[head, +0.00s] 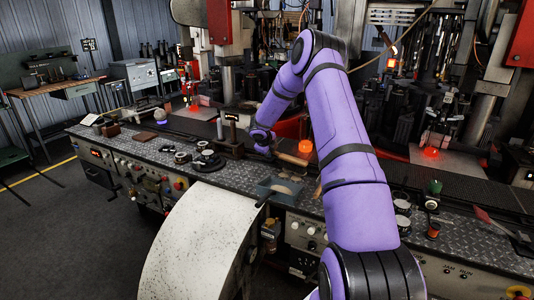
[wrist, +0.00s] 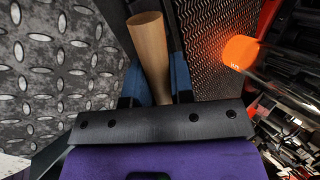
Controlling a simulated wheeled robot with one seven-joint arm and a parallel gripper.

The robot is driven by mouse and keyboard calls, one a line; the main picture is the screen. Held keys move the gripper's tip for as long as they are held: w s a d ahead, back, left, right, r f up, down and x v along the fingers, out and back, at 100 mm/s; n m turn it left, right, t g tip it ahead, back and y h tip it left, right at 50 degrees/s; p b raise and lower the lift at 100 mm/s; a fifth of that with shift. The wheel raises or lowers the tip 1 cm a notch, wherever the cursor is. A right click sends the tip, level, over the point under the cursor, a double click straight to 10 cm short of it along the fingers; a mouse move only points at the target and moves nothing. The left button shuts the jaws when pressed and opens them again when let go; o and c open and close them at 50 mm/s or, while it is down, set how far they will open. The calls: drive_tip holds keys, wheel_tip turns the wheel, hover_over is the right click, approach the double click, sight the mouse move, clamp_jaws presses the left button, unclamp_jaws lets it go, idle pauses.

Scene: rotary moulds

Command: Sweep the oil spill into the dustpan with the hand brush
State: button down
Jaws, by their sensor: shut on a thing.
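My gripper (wrist: 155,82) is shut on a pale wooden handle (wrist: 150,45), which shows between the blue finger pads in the wrist view. It appears to be the hand brush's handle; the bristles are not visible there. In the head view my gripper (head: 266,149) is low over the bench, and a wooden piece (head: 291,158) shows just right of it. A blue-grey tray (head: 266,190), apparently the dustpan, sits on the bench's front edge, below and apart from my gripper. I cannot make out the oil spill clearly.
An orange lamp (head: 305,147) stands right of my gripper and shows in the wrist view (wrist: 240,51). Dark round parts (head: 207,161) lie on the diamond-plate bench (head: 150,157) to the left. A green-topped item (head: 433,188) stands to the right. Machine columns rise behind.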

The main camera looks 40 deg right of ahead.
drive_tip(key=shift+w+d+f, duration=0.2)
drive_tip(key=shift+w+d, duration=0.2)
drive_tip(key=shift+d, duration=0.3)
drive_tip(key=shift+w+d+f, duration=0.2)
drive_tip(key=shift+w+d, duration=0.15)
drive_tip(key=shift+d, duration=0.3)
drive_tip(key=shift+w+d+f, duration=0.2)
drive_tip(key=shift+w+d, duration=0.2)
drive_tip(key=shift+d, duration=0.3)
drive_tip(key=shift+f, duration=0.6)
drive_tip(key=shift+s+a, duration=0.1)
